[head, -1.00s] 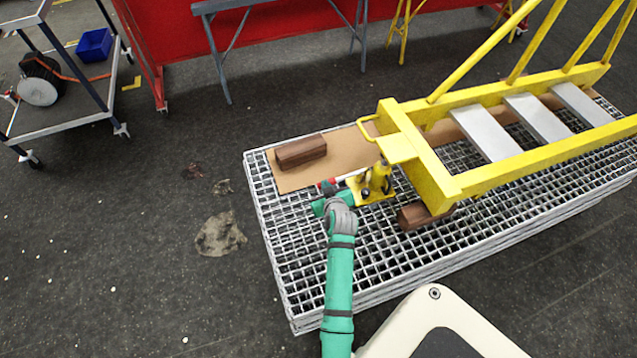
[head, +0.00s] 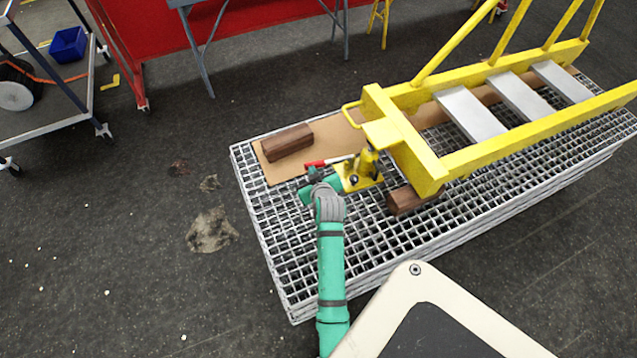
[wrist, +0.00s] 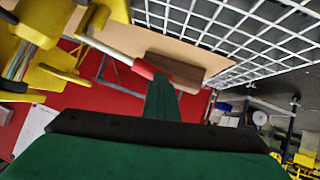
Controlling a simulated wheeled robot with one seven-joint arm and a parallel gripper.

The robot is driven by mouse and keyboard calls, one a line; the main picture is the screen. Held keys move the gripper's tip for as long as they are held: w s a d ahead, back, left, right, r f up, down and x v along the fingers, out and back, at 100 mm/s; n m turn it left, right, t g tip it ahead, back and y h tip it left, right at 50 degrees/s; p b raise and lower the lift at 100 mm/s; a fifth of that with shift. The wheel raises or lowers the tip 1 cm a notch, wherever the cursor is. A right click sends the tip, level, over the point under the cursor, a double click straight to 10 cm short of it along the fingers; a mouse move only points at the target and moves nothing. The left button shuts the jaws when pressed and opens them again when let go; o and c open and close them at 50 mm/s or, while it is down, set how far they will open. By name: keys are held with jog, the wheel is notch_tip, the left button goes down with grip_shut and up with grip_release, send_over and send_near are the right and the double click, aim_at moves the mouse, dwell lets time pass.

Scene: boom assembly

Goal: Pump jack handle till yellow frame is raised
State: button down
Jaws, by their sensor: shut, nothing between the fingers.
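The yellow frame (head: 440,165) lies over the grating, its left end plate above the yellow jack (head: 362,176). Whether the frame's end touches its wooden support block cannot be told. The jack handle (head: 340,159) has a red grip (head: 316,163) and points left from the jack, slightly tilted. My green gripper (head: 313,180) is shut and empty, just below the red grip. In the wrist view its fingers (wrist: 161,98) reach close to the red grip (wrist: 143,69); contact cannot be told.
A brown wooden block (head: 288,142) lies on cardboard (head: 330,135) at the grating's left end; another block (head: 410,199) sits at the frame's near corner. The metal grating (head: 290,240) is bare near my arm.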

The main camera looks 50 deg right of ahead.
jog(key=v, duration=1)
jog(key=shift+s, duration=0.15)
jog(key=shift+d, duration=0.1)
jog(key=shift+f, duration=0.15)
